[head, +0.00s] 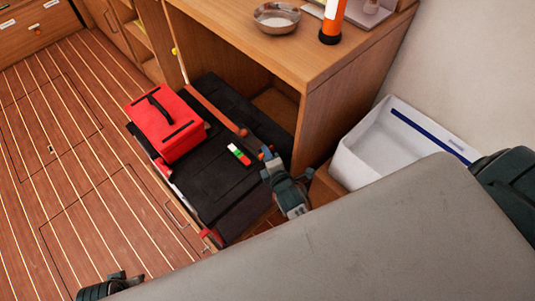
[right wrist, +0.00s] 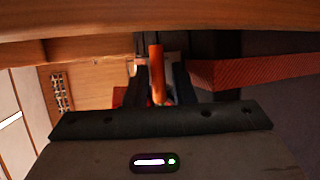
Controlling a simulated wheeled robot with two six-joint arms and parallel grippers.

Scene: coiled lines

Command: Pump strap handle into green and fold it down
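A red strap (head: 212,106) runs diagonally over the black case (head: 215,180) to a small orange-red fitting at its right end. It also shows at the right of the right wrist view (right wrist: 255,71). A small gauge with green, white and red bands (head: 239,154) lies on the case; no pointer is readable. My right gripper (head: 267,158) is at the case's right side. In the right wrist view an orange handle (right wrist: 156,72) stands roughly upright between its dark fingers; whether they press on it is unclear. Part of my left gripper (head: 118,279) shows at the bottom left, its fingers unclear.
A red box (head: 166,122) with a black handle sits on the case's left part. A wooden counter (head: 262,58) with a metal bowl (head: 277,17) stands behind. A white bin (head: 385,150) is at the right. The striped floor (head: 70,160) at the left is clear.

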